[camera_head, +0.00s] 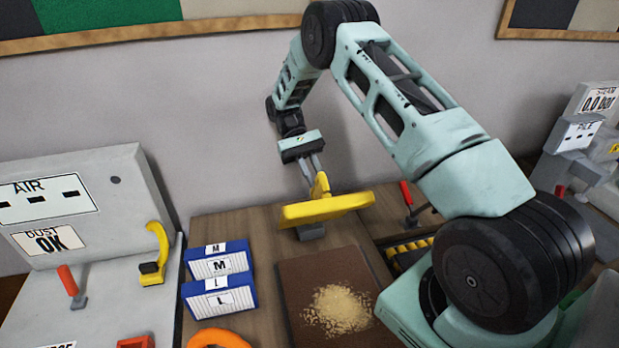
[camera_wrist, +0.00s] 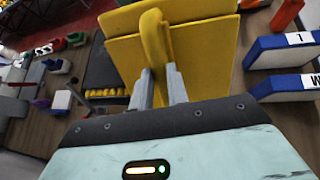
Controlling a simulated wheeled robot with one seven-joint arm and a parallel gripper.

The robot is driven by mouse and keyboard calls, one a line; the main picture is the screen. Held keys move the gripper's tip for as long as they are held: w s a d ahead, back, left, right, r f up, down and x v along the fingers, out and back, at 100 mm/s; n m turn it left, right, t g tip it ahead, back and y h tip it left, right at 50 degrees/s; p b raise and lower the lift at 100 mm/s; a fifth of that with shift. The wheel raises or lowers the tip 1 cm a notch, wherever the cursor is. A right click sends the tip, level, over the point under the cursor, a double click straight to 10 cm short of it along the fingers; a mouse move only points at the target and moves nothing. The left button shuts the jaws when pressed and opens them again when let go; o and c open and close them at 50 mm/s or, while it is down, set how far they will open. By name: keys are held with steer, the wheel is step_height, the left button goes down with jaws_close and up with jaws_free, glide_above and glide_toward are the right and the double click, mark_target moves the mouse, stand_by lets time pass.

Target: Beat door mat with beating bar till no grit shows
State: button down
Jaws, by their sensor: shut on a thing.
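The door mat (camera_head: 300,280) is a dark brown rectangle lying flat on the wooden bench. A patch of tan grit (camera_head: 340,308) shows on its nearer part. The beating bar (camera_head: 328,208) is a yellow bar with an upright handle. My gripper (camera_head: 318,172) is shut on that handle, above the mat's far edge; the bar looks slightly tilted in the head view. In the wrist view, my gripper's fingers (camera_wrist: 160,88) close around the yellow handle (camera_wrist: 155,45), and the bar's broad yellow plates (camera_wrist: 205,50) hide the mat.
Blue-and-white boxes marked M (camera_head: 219,262) and L (camera_head: 220,295) stand left of the mat, with an orange ring (camera_head: 218,338) nearer. A grey AIR panel (camera_head: 75,205) is at far left.

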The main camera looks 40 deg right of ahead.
steer(key=shift+w+d, duration=0.1)
steer(key=shift+w, duration=0.1)
steer(key=c, duration=1.4)
jaws_free()
steer(key=shift+o, duration=0.2)
step_height(320, 180, up, 10)
steer(key=b, duration=0.4)
